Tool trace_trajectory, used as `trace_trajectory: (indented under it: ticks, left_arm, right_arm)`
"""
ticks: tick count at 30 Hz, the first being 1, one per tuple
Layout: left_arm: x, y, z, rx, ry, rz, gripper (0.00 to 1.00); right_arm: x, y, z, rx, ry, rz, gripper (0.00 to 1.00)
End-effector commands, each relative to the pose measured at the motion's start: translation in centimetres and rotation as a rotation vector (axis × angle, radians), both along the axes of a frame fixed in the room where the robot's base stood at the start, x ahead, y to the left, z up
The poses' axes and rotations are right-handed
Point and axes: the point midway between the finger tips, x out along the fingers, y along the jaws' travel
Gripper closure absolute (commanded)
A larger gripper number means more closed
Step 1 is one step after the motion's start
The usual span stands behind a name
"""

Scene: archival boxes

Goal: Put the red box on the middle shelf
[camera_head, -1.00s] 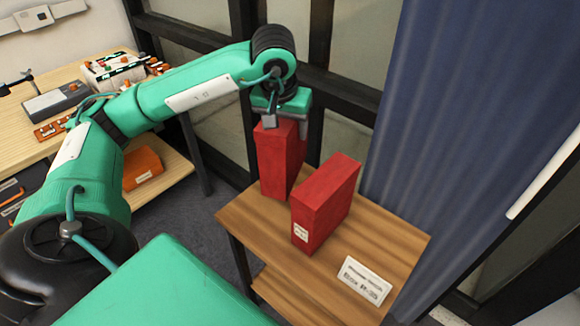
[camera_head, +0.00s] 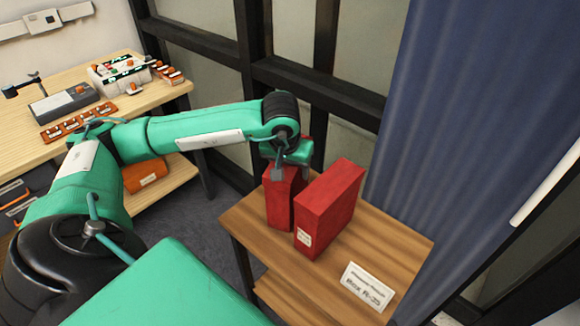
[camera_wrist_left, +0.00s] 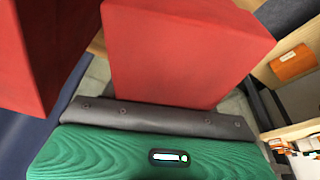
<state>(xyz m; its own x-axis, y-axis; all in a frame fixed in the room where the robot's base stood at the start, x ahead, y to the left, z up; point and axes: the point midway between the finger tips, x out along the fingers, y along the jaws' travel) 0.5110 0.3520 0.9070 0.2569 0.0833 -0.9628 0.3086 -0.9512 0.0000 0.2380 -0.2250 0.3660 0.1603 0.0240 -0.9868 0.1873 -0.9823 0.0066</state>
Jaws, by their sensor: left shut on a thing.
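Two red boxes are at the small wooden stand (camera_head: 395,240). My left gripper (camera_head: 288,172) is shut on the top of the rear red box (camera_head: 280,205), which is upright at the stand's back left. Its lower end is at or just above the stand's top; I cannot tell whether it touches. The held box fills the middle of the left wrist view (camera_wrist_left: 185,50). The other red box (camera_head: 328,208), with a white label, stands upright close to its right and shows at the left of the wrist view (camera_wrist_left: 35,50). My right gripper is not in view.
A white card reading about "Box R-25" (camera_head: 367,287) is at the stand's front right. A lower board (camera_head: 290,300) shows under the stand. A blue curtain (camera_head: 465,130) hangs at right. A workbench (camera_head: 30,125) with tools is at left.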

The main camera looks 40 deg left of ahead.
Motion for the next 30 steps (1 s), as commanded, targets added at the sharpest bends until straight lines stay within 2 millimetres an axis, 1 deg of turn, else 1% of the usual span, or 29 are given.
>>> trace_trajectory:
  ticks: [4, 8, 9, 12, 25, 27, 30]
  left_arm:
    - [0.0, 0.0, -0.1, 0.000, -0.002, 0.000, 0.95]
    - [0.0, 0.0, -0.1, 0.000, -0.002, 0.000, 0.95]
    - [0.0, 0.0, -0.2, 0.000, 0.000, 0.000, 0.36]
    - [0.0, 0.0, -0.2, 0.000, 0.000, 0.000, 0.18]
    - [0.0, 0.0, 0.2, 0.000, 0.000, 0.000, 0.18]
    - [-0.2, -0.1, 1.3, 0.000, -0.006, 0.000, 0.18]
    - [-0.7, -0.3, 3.4, 0.000, -0.007, -0.001, 0.18]
  right_arm:
    - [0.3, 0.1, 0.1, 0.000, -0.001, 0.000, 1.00]
    - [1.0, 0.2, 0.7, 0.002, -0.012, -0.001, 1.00]
    - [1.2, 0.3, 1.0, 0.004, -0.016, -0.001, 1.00]
    - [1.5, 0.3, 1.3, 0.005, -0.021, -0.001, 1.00]
    - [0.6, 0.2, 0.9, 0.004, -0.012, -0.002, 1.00]
    - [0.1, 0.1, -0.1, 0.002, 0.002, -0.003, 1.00]
    - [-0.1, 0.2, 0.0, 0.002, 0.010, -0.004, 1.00]
